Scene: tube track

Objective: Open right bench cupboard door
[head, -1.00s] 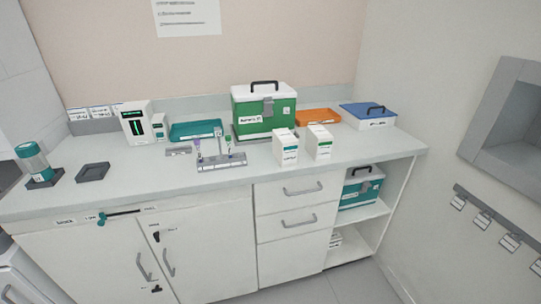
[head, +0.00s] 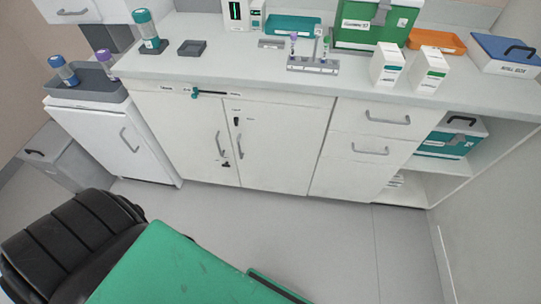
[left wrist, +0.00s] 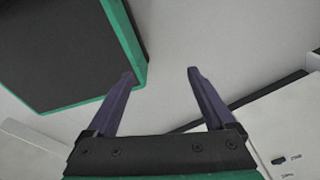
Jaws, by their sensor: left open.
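The right bench cupboard door (head: 283,150) is a flat white panel below the counter, shut beside the left cupboard door (head: 180,128). Its grey bar handle (head: 240,146) is near its left edge, next to the left door's handle (head: 220,145). A small dark fitting (head: 236,121) is high on the right door, and another (head: 226,163) is low near the seam. A teal-ended bar (head: 207,94) lies across the top of the doors. My left gripper (left wrist: 160,72) is open and empty in the left wrist view, touching nothing. My right gripper is not in view.
Drawers (head: 370,118) and an open shelf with a teal box (head: 452,140) are right of the door. A white cabinet (head: 115,140) and grey bin (head: 60,155) stand left. The floor (head: 270,225) before the doors is clear. Tubes and boxes stand on the counter.

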